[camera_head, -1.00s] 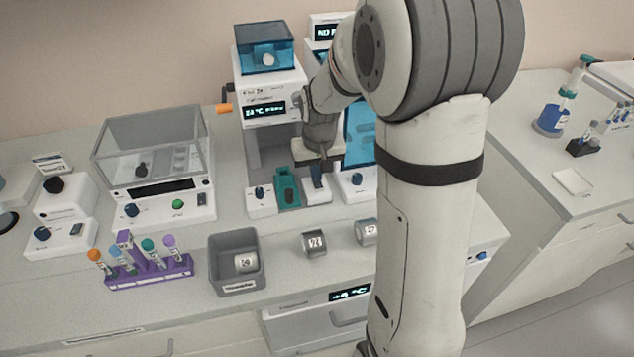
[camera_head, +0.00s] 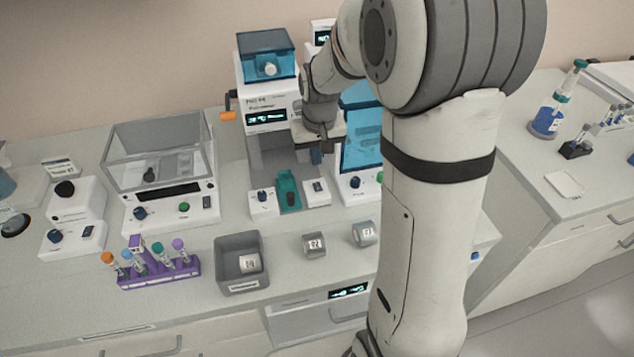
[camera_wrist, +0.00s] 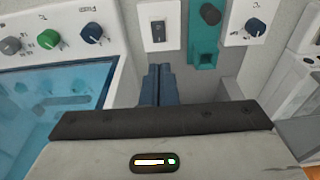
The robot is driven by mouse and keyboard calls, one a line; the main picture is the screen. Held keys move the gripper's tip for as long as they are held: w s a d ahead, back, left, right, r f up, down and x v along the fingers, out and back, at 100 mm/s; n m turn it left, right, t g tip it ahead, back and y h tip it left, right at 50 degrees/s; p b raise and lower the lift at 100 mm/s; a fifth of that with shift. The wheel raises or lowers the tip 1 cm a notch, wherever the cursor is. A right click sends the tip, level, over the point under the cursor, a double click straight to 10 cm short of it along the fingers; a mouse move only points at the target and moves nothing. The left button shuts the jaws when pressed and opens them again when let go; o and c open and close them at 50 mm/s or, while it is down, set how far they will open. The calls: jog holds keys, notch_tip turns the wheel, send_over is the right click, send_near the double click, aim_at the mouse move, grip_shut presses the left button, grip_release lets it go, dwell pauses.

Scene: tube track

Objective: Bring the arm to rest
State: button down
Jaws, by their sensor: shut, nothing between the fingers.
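My arm fills the middle and right of the head view. My gripper (camera_head: 327,148) points down in front of the tall white machine with the blue hopper (camera_head: 266,55), above its front controls. In the wrist view the two dark fingers of my gripper (camera_wrist: 158,72) lie side by side, shut, with nothing between them. Below them shows a white panel with a rocker switch (camera_wrist: 158,32) and a green-teal part (camera_wrist: 206,35). The fingers look apart from these.
A machine with a blue window (camera_head: 362,135) stands just right of the gripper. A grey bin (camera_head: 226,275) holds a numbered cylinder; two more cylinders (camera_head: 315,245) stand on the bench. A purple tube rack (camera_head: 185,273) and a clear-lidded instrument (camera_head: 150,145) are left.

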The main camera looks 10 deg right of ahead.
dwell(0.4)
jog(key=s+r, duration=0.4)
jog(key=s, duration=0.7)
jog(key=s+r+t, duration=0.1)
jog(key=s+r, duration=0.3)
jog(key=s, duration=0.6)
jog(key=shift+s+r, duration=0.3)
jog(key=shift+s, duration=0.1)
